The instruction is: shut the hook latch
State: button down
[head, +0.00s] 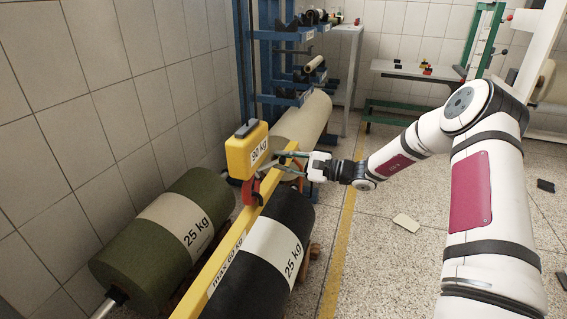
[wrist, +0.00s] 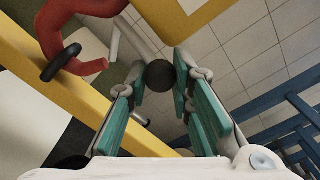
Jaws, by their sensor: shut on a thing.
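A red hook (head: 251,190) hangs under the yellow hoist block marked 90 kg (head: 248,150), around the yellow beam (head: 235,240). My gripper (head: 275,163) reaches in from the right, just beside the block and hook. In the wrist view its teal-padded fingers are shut on a dark round knob (wrist: 160,74) at the end of a grey piece. I cannot tell clearly how this piece joins the hook, as the fingers partly cover it.
A green roll (head: 165,240) and a black roll (head: 255,270), both labelled 25 kg, lie below, either side of the beam. A beige roll (head: 302,120) and blue rack (head: 278,70) stand behind. The tiled wall is at left; floor at right is mostly open.

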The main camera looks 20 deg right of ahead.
jog(key=shift+s+a+r+y, duration=0.2)
jog(key=shift+a+r+y, duration=0.15)
jog(key=shift+a, duration=0.1)
jog(key=c, duration=1.4)
grip_release()
jog(key=shift+d, duration=0.15)
jog(key=shift+d, duration=0.1)
jog(key=shift+s+d+f, duration=0.1)
jog(key=shift+s+d, duration=0.1)
jog(key=shift+d, duration=0.1)
jog(key=v, duration=1.1)
jog(key=shift+s+r, duration=0.1)
jog(key=shift+r, duration=0.15)
